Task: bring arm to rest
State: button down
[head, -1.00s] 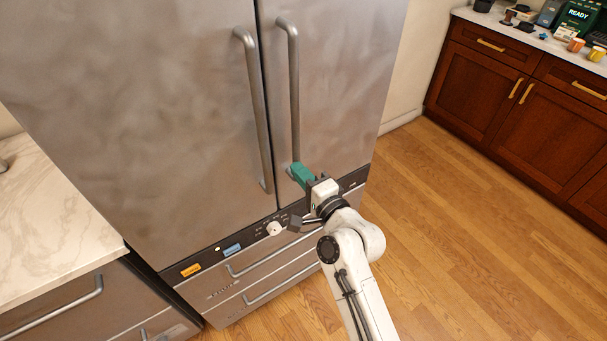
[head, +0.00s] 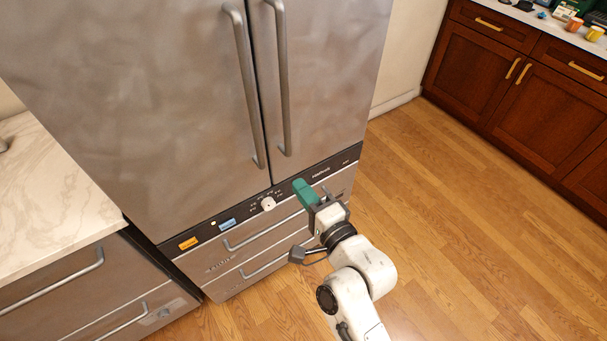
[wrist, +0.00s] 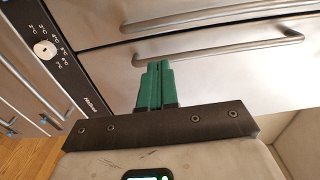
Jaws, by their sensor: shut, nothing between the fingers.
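My gripper (head: 303,189) has green fingers and is shut with nothing between them. In the head view it is in front of the control strip of the steel appliance, below the long door handles. My white arm reaches up to it from the bottom of the picture. In the wrist view the green fingers (wrist: 155,82) lie side by side, pointing towards a drawer front. A horizontal drawer handle (wrist: 205,43) shows behind them. I cannot tell whether the fingertips touch the appliance; they look apart from it.
The steel appliance (head: 150,110) has two tall doors, a white knob (head: 268,203) and lower drawers with bar handles. A marble counter (head: 50,190) stands at left. Dark wooden cabinets (head: 500,80) stand at right with small items on top. The wooden floor (head: 460,230) at right is clear.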

jog(key=shift+s, duration=0.25)
jog(key=s+d+f+n+g+h, duration=0.5)
jog(key=s+d+f+n+g, duration=0.25)
jog(key=s+d+f, duration=0.55)
jog(key=s+d+n+g+h, duration=0.2)
jog(key=s+d+g, duration=0.1)
jog(key=s+d, duration=0.3)
jog(key=s+d+n+g+h, duration=0.2)
jog(key=s+d+g, duration=0.2)
jog(key=s, duration=0.7)
jog(key=shift+s+d+f, duration=0.25)
jog(key=shift+d, duration=0.8)
